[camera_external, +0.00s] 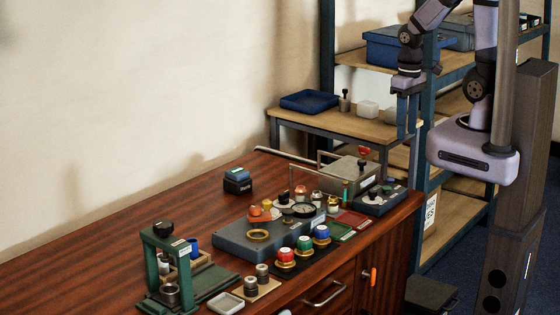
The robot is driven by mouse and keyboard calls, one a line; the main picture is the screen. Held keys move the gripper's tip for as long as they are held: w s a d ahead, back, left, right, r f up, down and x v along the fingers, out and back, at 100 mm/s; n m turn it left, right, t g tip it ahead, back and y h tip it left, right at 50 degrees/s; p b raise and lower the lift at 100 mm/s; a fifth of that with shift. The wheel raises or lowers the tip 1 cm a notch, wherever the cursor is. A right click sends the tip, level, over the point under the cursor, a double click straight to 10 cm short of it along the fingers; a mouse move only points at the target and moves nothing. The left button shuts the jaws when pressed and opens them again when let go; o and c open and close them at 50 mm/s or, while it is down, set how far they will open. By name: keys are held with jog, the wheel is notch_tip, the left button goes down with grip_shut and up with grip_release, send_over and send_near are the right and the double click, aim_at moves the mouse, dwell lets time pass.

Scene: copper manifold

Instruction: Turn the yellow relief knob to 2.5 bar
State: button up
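The copper manifold stands on the wooden bench as a blue-grey block (236,240) with fittings along its top. A small yellow knob-like part (267,204) shows near its back, beside an orange one (256,211); I cannot tell for certain that it is the relief knob. A round dial gauge (304,210) sits to its right. Scale marks and the needle reading are too small to read. My gripper (408,130) points down at the upper right, in front of the shelving and well away from the manifold. Its finger gap is unclear.
Red, green and blue knobs (304,243) stand along the manifold's front. A green press (165,265) is at the front left, a dark box (237,180) behind, and a grey case (350,172) at the back right. The bench's left side is clear.

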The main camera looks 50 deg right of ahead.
jog(key=w+a+f+m+g+y+b, duration=0.1)
jog(key=w+a+f+m+y+b, duration=0.15)
jog(key=a+f+m+b, duration=0.4)
jog(key=m+t+y+b, duration=0.3)
jog(key=m+y+b, duration=0.7)
jog(key=m+b, duration=0.35)
send_near(269, 200)
jog(key=shift+s+a+f+n+b, duration=0.3)
jog(key=shift+s+a+f+b, duration=0.1)
jog(key=shift+s+f, duration=0.25)
jog(key=shift+w+a+r+m+t+y, duration=0.2)
jog(key=shift+w+m+t+y, duration=0.15)
jog(key=shift+w, duration=0.2)
jog(key=shift+x, duration=3.65)
jog(key=shift+d, duration=0.1)
grip_shut()
